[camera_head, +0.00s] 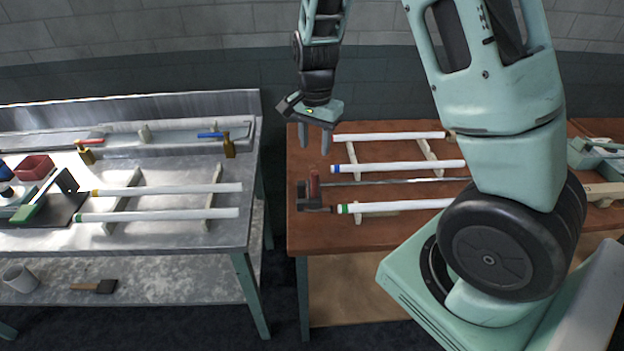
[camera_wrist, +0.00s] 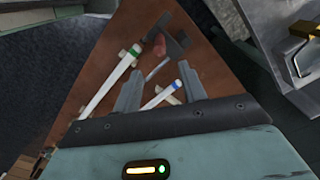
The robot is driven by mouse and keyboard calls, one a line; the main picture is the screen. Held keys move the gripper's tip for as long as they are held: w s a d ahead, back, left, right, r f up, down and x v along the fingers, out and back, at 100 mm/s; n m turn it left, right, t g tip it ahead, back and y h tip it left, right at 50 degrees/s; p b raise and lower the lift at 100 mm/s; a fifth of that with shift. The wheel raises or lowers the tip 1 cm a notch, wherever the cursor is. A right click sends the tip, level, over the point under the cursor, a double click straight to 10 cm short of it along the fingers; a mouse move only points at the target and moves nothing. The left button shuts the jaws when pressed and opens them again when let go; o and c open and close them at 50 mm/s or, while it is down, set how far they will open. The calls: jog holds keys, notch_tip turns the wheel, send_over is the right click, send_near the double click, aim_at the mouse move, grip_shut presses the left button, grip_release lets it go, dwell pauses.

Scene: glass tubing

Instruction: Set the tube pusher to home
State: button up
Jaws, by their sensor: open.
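What looks like the tube pusher (camera_head: 314,186) is a small upright red-brown handle at a dark block (camera_head: 312,204) on the left end of the brown wooden table. A thin grey rail (camera_head: 400,181) runs right from it between white tubes. In the wrist view the red handle (camera_wrist: 159,44) shows beyond my fingertips, beside the dark block (camera_wrist: 176,40). My gripper (camera_head: 315,140) hangs fingers down above the table's left back part, behind and above the handle. Its fingers are apart and empty, also in the wrist view (camera_wrist: 158,74). The rail's far end is hidden behind my arm.
White tubes with a blue-marked end (camera_head: 390,167) and a green-marked end (camera_head: 390,207) lie on wooden supports beside the rail. Another lies at the back (camera_head: 390,136). A metal bench (camera_head: 180,235) with tubes and tools stands left, across a gap.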

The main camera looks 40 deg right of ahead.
aim_at(315, 181)
notch_tip(315, 181, down, 13)
jog(key=shift+p, duration=1.05)
grip_shut()
